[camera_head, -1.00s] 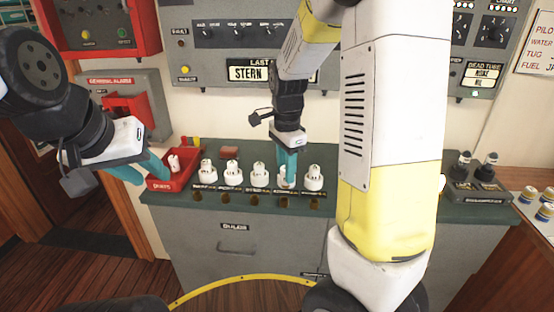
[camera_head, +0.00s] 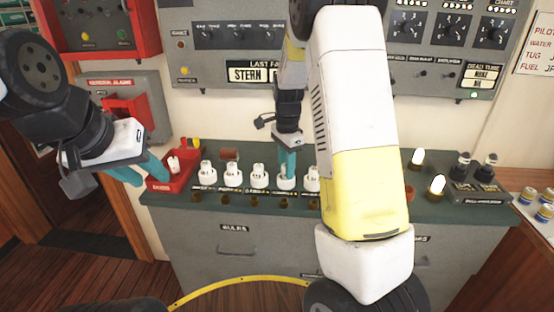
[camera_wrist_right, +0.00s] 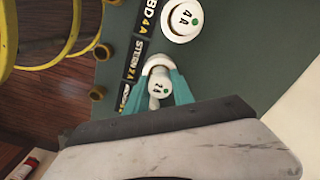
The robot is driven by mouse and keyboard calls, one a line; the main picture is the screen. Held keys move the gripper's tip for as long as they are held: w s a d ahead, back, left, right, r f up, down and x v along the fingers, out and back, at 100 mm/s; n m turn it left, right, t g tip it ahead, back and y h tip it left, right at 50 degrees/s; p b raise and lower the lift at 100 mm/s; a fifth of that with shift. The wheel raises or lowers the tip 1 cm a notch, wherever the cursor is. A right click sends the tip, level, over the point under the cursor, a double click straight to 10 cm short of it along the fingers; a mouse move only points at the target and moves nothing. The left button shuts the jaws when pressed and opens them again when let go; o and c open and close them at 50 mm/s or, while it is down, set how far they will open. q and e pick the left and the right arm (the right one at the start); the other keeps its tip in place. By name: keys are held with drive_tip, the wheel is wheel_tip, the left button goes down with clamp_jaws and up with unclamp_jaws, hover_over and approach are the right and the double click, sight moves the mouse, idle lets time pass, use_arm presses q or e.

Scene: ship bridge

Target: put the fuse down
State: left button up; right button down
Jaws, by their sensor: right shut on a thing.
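My right gripper (camera_head: 287,163) is pointed down over a white fuse holder (camera_head: 286,183) in the row on the green counter. My left gripper (camera_head: 141,172) is open and empty beside the red tray (camera_head: 183,181), which holds a white fuse (camera_head: 173,164).
Several other white holders (camera_head: 208,173) stand in the row. A holder marked 4A (camera_wrist_right: 183,18) is close to my right gripper. Lit bulbs (camera_head: 437,185) and a dark bulb rack (camera_head: 478,184) stand at the right. The grey panel (camera_head: 235,40) rises behind the counter.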

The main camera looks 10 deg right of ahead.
drive_tip(key=shift+f, duration=0.15)
drive_tip(key=shift+f, duration=0.15)
drive_tip(key=c, duration=1.1)
unclamp_jaws()
